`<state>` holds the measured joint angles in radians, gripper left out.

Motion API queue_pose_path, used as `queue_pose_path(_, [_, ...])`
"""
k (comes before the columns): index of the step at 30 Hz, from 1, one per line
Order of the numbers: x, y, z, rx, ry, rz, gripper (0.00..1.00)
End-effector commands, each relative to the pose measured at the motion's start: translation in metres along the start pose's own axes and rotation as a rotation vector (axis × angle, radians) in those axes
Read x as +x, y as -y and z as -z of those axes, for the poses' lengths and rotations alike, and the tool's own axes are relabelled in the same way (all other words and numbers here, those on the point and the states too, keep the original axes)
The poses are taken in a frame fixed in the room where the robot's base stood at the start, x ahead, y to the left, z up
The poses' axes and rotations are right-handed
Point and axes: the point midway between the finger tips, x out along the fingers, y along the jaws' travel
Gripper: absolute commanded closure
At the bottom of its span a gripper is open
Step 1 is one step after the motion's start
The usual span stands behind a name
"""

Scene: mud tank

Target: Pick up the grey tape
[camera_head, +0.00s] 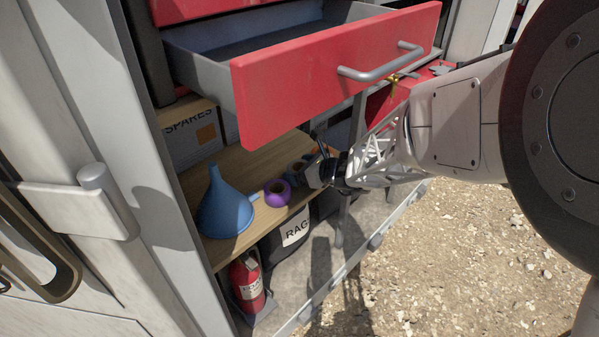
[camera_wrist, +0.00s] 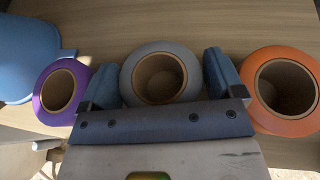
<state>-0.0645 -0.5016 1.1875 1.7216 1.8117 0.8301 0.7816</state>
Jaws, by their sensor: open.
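The grey tape (camera_wrist: 160,47) is a grey roll with a brown cardboard core, lying flat on the wooden shelf in the middle of the wrist view. My gripper (camera_wrist: 163,78) is open, with one blue-grey finger at each side of the roll. I cannot tell whether the fingers touch it. In the head view my gripper (camera_head: 320,168) reaches over the shelf under the open drawer. The grey tape cannot be made out clearly there, being behind or beside the gripper.
A purple tape (camera_wrist: 39,88) is close outside the left finger, an orange tape (camera_wrist: 252,72) outside the right one. A blue funnel (camera_head: 226,208) stands further left on the wooden shelf (camera_head: 262,160). The open red drawer (camera_head: 300,75) overhangs the shelf.

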Motion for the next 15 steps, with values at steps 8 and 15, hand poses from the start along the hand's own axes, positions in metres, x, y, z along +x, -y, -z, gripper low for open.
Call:
queue_pose_path(8, [-0.0001, 0.0001, -0.0001, 0.000, 0.000, 0.000, 0.22])
queue_pose_path(15, [-0.0002, 0.0001, -0.0003, 0.000, 0.000, 0.000, 0.50])
